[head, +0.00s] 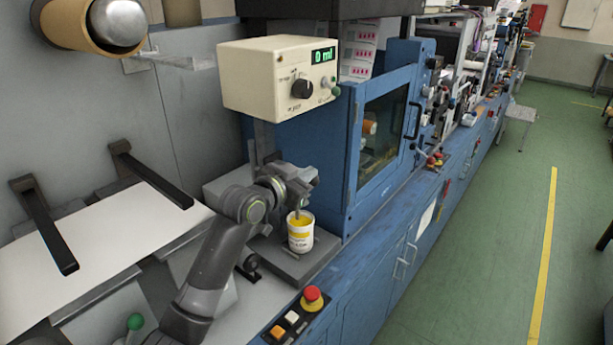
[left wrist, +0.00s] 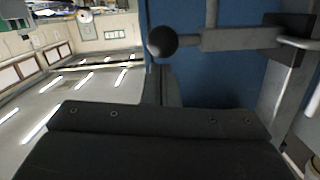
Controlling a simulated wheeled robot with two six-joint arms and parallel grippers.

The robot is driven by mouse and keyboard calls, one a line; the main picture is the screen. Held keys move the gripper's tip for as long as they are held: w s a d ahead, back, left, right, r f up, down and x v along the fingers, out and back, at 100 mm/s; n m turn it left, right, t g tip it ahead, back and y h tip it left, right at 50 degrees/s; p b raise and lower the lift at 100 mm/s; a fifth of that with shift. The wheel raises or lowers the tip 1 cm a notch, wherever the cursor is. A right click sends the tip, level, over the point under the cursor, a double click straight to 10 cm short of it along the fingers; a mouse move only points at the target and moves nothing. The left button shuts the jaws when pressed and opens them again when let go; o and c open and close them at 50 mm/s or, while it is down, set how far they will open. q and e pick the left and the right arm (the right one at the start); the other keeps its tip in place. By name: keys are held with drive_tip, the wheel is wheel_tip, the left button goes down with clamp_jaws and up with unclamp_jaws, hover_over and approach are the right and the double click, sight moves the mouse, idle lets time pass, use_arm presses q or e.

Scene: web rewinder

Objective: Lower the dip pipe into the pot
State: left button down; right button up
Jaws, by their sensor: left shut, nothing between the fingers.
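The white pot (head: 300,236), with yellow content at its top, stands on a grey plate under the pump box. A thin grey pipe (head: 297,213) shows just at the pot's mouth; how deep its end sits cannot be told. My left gripper (head: 298,181) is above the pot, shut and empty, and hides the upper pipe. In the left wrist view, a grey bar (left wrist: 235,39) with a black ball knob (left wrist: 162,41) runs to a black clamp (left wrist: 288,38) on a post, beyond my dark gripper (left wrist: 160,118). My right gripper is out of view.
The cream pump box (head: 277,77) reads 0 ml and hangs above my gripper. A blue cabinet (head: 352,150) with a window stands close to the right. A red stop button (head: 312,295) is in front. White web (head: 95,255) lies at left.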

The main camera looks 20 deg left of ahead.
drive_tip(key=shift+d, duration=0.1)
